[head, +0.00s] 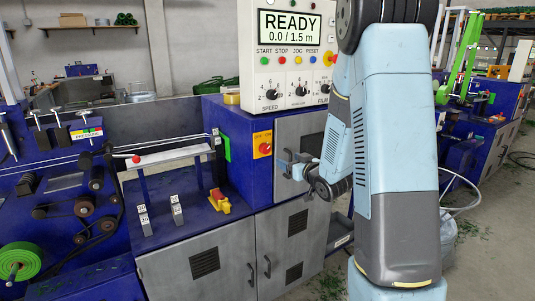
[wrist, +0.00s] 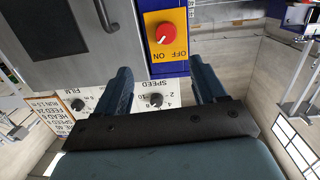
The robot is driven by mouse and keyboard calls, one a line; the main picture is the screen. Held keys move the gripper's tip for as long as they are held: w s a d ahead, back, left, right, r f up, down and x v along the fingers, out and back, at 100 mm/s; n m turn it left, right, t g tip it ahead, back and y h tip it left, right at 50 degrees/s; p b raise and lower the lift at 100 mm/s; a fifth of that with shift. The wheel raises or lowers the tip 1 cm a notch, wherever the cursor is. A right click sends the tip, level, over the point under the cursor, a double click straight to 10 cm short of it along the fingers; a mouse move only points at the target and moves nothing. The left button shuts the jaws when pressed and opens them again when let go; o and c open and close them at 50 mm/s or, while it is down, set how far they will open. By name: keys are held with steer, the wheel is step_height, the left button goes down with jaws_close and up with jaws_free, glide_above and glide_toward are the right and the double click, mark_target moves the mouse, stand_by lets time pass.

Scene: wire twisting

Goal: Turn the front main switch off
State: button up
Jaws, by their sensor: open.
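The front main switch is a round red knob (head: 265,148) on a yellow plate on the blue cabinet's front, left of my gripper in the head view. In the wrist view, which is upside down, the red knob (wrist: 165,33) sits beyond and between my fingers, with ON and OFF lettering beside it. I cannot surely tell which way the knob points. My gripper (head: 284,164) is in front of the grey door, just right of the switch. In the wrist view my gripper (wrist: 166,78) is open with nothing between its fingers, apart from the knob.
Above is a white control panel (head: 286,78) with a READY display, coloured buttons and dials. A grey door (wrist: 65,30) with a handle (wrist: 104,14) is beside the switch. A red-and-yellow part (head: 219,201) stands on the blue bench below. Wires run at the left.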

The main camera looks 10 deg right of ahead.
mark_target(267, 151)
steer(key=shift+t+y, duration=0.4)
steer(key=shift+y, duration=0.2)
steer(key=x, duration=0.4)
steer(key=f+x, duration=0.1)
steer(key=x, duration=0.9)
steer(key=shift+a+f, duration=0.15)
steer(key=shift+f, duration=0.25)
